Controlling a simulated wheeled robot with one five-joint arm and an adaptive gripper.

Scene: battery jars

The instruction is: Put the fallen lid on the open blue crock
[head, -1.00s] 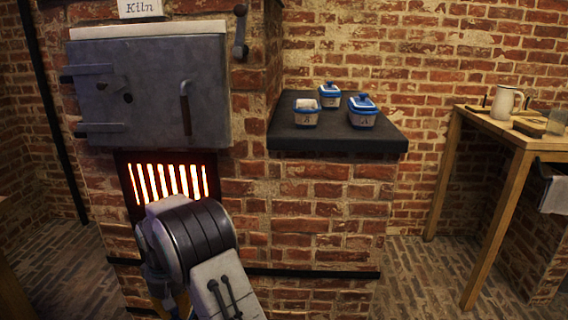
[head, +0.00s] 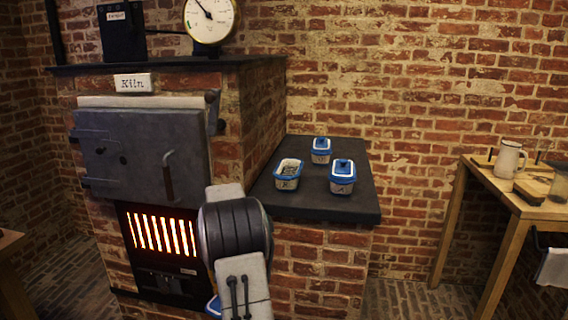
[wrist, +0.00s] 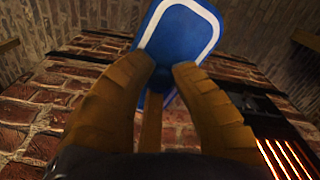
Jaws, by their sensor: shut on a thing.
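The open blue crock (head: 287,176), white with a blue rim and a dark letter, stands at the left on a dark ledge, its inside showing. The fallen lid (wrist: 182,36) is a blue rounded rectangle with a white line near its edge. My gripper (wrist: 160,76) is shut on the lid's knob, with a brown finger on either side. In the head view a small blue part of the lid (head: 213,307) shows low beside my arm, below the ledge and left of the crock. My fingers are hidden there behind my arm.
Two lidded blue crocks stand on the ledge (head: 262,199), one behind (head: 321,151) and one to the right (head: 342,178). The kiln (head: 140,150) with its glowing grate (head: 160,231) is at the left. A wooden table (head: 505,195) with a jug (head: 508,158) is at the right.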

